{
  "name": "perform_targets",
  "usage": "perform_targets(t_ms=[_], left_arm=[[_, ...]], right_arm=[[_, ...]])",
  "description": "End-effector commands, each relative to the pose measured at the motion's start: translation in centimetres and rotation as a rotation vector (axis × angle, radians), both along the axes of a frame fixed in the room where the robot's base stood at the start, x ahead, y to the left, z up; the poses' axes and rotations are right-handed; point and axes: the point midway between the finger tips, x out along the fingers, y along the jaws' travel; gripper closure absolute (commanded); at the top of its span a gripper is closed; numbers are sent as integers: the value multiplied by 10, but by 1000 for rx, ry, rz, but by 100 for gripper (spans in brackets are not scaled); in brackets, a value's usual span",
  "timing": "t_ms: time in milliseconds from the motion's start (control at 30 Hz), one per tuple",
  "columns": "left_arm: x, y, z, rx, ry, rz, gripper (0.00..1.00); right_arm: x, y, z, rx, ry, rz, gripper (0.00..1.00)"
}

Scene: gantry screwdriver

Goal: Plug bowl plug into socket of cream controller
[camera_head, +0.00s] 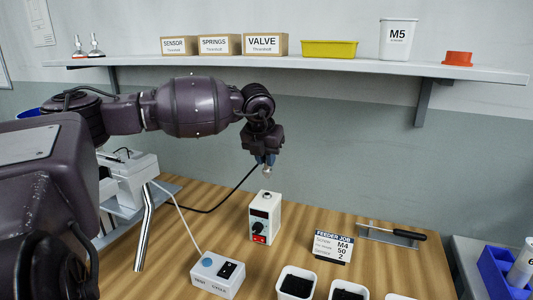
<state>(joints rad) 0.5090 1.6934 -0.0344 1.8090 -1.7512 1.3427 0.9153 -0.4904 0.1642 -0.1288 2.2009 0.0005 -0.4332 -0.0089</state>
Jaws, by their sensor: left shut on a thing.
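The cream controller (264,220) stands upright on the wooden table, with a dark knob and a red switch on its front. A small dark spot shows on its top face, likely the socket; I cannot make out its details. My left gripper (266,157) points down above the controller and is shut on the bowl plug (267,171), a small silvery piece. The plug hangs clear of the controller's top, with a visible gap. A black cable (232,190) runs from near the plug down to the left behind the table items. My right gripper is not in view.
A white button box (212,284) sits in front, left of the controller. White bins (296,284) stand at the front. A shelf (300,62) with boxes spans the wall above.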

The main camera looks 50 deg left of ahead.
Motion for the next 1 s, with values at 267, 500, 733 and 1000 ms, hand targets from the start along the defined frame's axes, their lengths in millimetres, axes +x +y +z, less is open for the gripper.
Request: perform_targets(t_ms=[267,500,733,1000], left_arm=[[0,0,-24,-1,3,-1,100],[0,0,-42,0,3,-1,100],[0,0,-49,0,1,0,100],[0,0,-49,0,0,0,100]], right_arm=[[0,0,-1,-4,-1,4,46],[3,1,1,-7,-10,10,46],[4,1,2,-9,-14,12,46],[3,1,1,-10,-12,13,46]])
